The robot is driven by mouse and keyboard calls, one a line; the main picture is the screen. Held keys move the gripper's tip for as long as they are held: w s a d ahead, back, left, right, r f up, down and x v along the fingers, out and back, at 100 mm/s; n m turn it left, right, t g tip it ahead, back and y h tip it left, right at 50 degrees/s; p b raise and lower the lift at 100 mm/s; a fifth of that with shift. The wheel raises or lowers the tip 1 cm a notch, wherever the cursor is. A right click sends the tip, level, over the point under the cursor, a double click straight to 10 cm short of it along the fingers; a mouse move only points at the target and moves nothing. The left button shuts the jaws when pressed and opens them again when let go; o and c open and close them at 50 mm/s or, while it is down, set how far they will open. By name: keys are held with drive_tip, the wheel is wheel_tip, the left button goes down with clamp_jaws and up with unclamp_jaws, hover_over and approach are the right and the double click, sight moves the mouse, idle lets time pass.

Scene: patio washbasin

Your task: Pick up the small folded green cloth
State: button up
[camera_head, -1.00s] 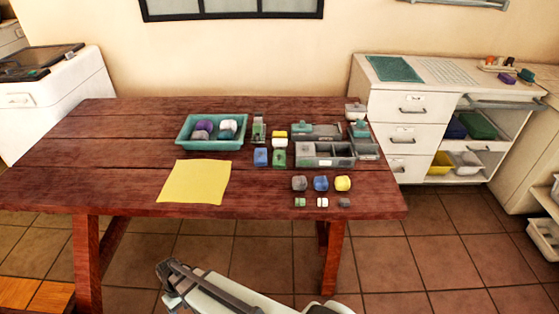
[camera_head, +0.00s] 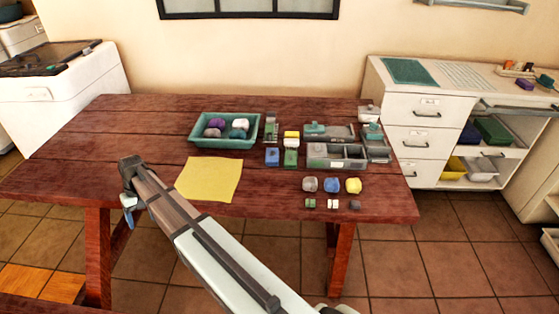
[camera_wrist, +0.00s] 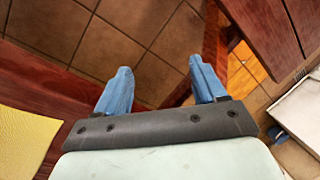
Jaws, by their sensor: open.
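A small green piece with a pale band (camera_head: 310,203), which looks like the small folded green cloth, lies near the table's front edge, right of centre. A larger green piece (camera_head: 291,157) lies farther back. My gripper (camera_head: 128,208) is at the table's front left edge, far left of both. In the wrist view my gripper (camera_wrist: 160,68) has its blue fingers apart with nothing between them, pointing over the floor. No green piece shows in the wrist view.
A yellow cloth (camera_head: 209,179) lies between my gripper and the small pieces; it also shows in the wrist view (camera_wrist: 22,142). A teal tray (camera_head: 222,143) holds several rolled pieces. A grey divided box (camera_head: 337,164) stands at the right. The table's left part is clear.

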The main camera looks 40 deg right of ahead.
wheel_tip(320, 180, up, 5)
drive_tip(key=w+d, duration=0.2)
drive_tip(key=w, duration=0.1)
drive_tip(key=d+r+m, duration=0.1)
drive_tip(key=d, duration=0.7)
drive_tip(key=d+r+m, duration=0.1)
drive_tip(key=d+r, duration=0.1)
drive_tip(key=d, duration=0.5)
drive_tip(key=d+r+m+t+h, duration=0.1)
drive_tip(key=d+m, duration=0.1)
drive_tip(key=d, duration=0.6)
drive_tip(key=shift+s+d+r, duration=0.35)
drive_tip(key=s+d+r+m, duration=0.1)
drive_tip(key=s+d+r, duration=0.1)
drive_tip(key=d, duration=0.6)
drive_tip(key=s+d+r+m, duration=0.1)
drive_tip(key=s+d+m, duration=0.15)
drive_tip(key=d, duration=0.55)
wheel_tip(320, 180, up, 4)
drive_tip(key=m+h, duration=0.1)
drive_tip(key=m, duration=0.2)
hover_over(291, 158)
drive_tip(key=shift+n, duration=0.25)
wheel_tip(291, 158, down, 8)
drive_tip(key=shift+w+f, duration=0.1)
drive_tip(key=shift+w, duration=0.05)
drive_tip(key=shift+d+f, duration=0.1)
drive_tip(key=shift+f, duration=2.5)
drive_tip(key=shift+c, duration=0.3)
drive_tip(key=c, duration=0.8)
